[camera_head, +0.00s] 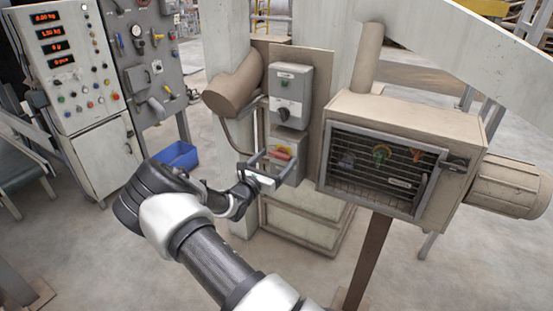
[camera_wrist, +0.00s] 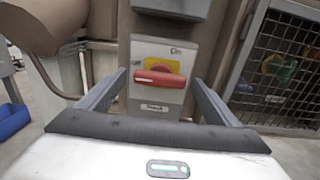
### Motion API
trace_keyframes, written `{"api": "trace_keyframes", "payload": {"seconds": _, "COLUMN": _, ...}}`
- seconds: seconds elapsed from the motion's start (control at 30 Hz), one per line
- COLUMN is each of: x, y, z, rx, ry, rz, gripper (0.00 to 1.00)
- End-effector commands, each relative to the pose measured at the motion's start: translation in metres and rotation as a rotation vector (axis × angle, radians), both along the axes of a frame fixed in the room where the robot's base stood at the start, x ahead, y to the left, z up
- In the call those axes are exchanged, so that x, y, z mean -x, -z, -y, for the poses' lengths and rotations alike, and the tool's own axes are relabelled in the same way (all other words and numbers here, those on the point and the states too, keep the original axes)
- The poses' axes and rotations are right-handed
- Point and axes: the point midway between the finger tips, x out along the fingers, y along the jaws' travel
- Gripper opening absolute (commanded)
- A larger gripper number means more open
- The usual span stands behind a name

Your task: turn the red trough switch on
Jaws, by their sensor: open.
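The red trough switch (camera_wrist: 158,77) is a red handle lying level across a yellow plate, on a pale grey box (camera_wrist: 145,102) with a small label below the handle. In the head view the red switch (camera_head: 281,154) shows on the lower box, partly behind my gripper. My gripper (camera_head: 273,164) is open and empty in front of that box. In the wrist view its two fingers (camera_wrist: 158,92) stand to the left and right of the switch, with the handle between them in the picture. I cannot tell whether the fingertips touch the box.
A grey box with a dark knob (camera_head: 289,96) is mounted just above. A caged beige housing (camera_head: 388,165) with a motor (camera_head: 510,188) stands to the right. A thick brown pipe (camera_head: 234,88) is at the upper left. A blue bin (camera_head: 177,155) sits on the floor.

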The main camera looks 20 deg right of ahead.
Motion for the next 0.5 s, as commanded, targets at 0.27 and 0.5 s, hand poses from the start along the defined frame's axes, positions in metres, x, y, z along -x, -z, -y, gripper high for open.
{"api": "trace_keyframes", "payload": {"seconds": 0.27, "x": -0.004, "y": 0.0002, "z": 0.0048, "rx": 0.0, "ry": -0.001, "rz": 0.0, "gripper": 0.84}}
{"api": "trace_keyframes", "payload": {"seconds": 0.5, "x": -0.0038, "y": 0.0001, "z": 0.0048, "rx": 0.0, "ry": 0.0, "rz": 0.0, "gripper": 0.61}}
